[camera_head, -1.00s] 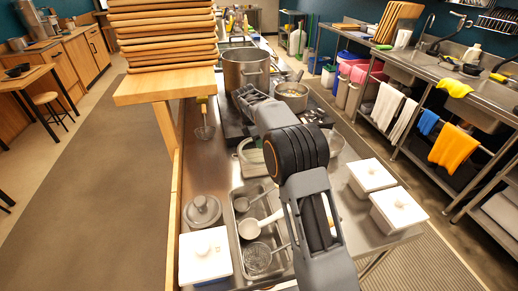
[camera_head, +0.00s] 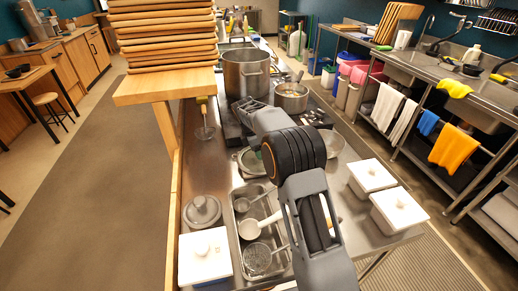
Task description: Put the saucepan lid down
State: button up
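A round, glass-like lid (camera_head: 247,164) shows partly at the left of my arm's dark elbow joint, low over or on the steel counter. My arm hides its right part, so I cannot tell whether it touches the counter or is held. The saucepan (camera_head: 291,104), uncovered with food in it, stands further back, right of my forearm.
A large steel pot (camera_head: 246,72) stands behind. A grey lidded pot (camera_head: 202,213), a steel tray with ladles (camera_head: 241,201) and white lidded containers (camera_head: 371,176) fill the near counter. A wooden shelf (camera_head: 150,90) with stacked boards overhangs the left edge.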

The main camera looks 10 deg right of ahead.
aim_at(251, 157)
jog(key=shift+o, duration=0.2)
jog(key=p+v, duration=0.1)
jog(key=v, duration=1.1)
jog(key=shift+r, duration=0.2)
jog(key=s+d+r+m+t+y+p, duration=0.1)
jog(key=s+r+m, duration=0.1)
jog(key=s+m, duration=0.35)
jog(key=s+d+r+m+t+y, duration=0.1)
jog(key=s+r+m, duration=0.2)
jog(key=s, duration=0.6)
jog(key=s+f+m, duration=0.3)
jog(key=s+m, duration=0.2)
jog(key=s, duration=0.3)
jog(key=s+f+m+t+y, duration=0.1)
jog(key=s+f+m, duration=0.3)
jog(key=s, duration=0.4)
jog(key=shift+s+d+m+t+p, duration=0.3)
jog(key=shift+s+d+m+p, duration=0.05)
jog(key=shift+s+d+p, duration=0.05)
jog(key=shift+f, duration=0.1)
